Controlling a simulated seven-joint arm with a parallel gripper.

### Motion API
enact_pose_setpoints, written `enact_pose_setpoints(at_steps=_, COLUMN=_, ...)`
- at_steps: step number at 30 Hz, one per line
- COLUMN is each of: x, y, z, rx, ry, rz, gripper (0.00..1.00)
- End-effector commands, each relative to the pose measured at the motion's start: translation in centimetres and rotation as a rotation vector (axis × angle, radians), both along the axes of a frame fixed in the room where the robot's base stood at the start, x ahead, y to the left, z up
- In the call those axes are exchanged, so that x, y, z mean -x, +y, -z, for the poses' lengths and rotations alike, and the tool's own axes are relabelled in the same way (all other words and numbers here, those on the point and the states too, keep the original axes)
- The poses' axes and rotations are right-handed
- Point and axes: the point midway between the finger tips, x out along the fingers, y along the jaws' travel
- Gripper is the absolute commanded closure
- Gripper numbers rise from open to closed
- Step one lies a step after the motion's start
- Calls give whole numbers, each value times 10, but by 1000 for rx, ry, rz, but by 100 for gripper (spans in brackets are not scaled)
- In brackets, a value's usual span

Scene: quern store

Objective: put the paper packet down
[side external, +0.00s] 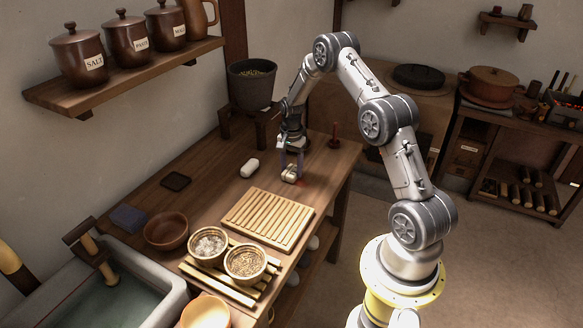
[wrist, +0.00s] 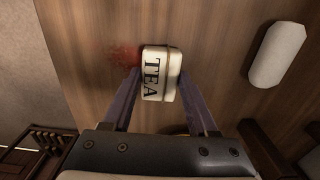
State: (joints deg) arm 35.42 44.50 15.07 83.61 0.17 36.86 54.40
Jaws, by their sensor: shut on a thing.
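The paper packet (wrist: 158,75) is small and cream-coloured, with a dark stripe and the word TEA. In the wrist view it sits between the two purple-grey fingers of my gripper (wrist: 160,82), which is shut on it. In the side view the packet (side external: 290,174) is at the tips of my gripper (side external: 291,169), low over the wooden table (side external: 215,195). I cannot tell whether its underside touches the wood.
A white rounded block (side external: 249,168) lies left of the packet. A slatted wooden rack (side external: 268,219) is in front of it. A reddish patch (wrist: 122,57) marks the wood beside the packet. Bare wood lies around it.

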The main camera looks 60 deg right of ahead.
Motion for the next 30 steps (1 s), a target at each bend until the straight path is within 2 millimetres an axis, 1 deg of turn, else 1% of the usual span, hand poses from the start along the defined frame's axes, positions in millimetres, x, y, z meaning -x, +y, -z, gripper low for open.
enact_pose_setpoints(at_steps=5, x=0, y=0, z=-1, rx=1, ry=-1, rz=0, gripper=95)
enact_pose_setpoints(at_steps=9, x=0, y=0, z=3, rx=0, ry=0, rz=0, gripper=95)
enact_pose_setpoints(at_steps=10, x=0, y=0, z=3, rx=0, ry=0, rz=0, gripper=38)
enact_pose_setpoints(at_steps=14, x=0, y=0, z=2, rx=0, ry=0, rz=0, gripper=14)
enact_pose_setpoints(at_steps=15, x=0, y=0, z=2, rx=0, ry=-1, rz=0, gripper=11)
enact_pose_setpoints(at_steps=22, x=0, y=0, z=2, rx=1, ry=-1, rz=0, gripper=11)
enact_pose_setpoints(at_steps=25, x=0, y=0, z=-1, rx=1, ry=-2, rz=0, gripper=11)
enact_pose_setpoints(at_steps=28, x=-1, y=-1, z=-11, rx=3, ry=-4, rz=0, gripper=11)
enact_pose_setpoints(at_steps=30, x=-1, y=-1, z=-23, rx=3, ry=-4, rz=0, gripper=11)
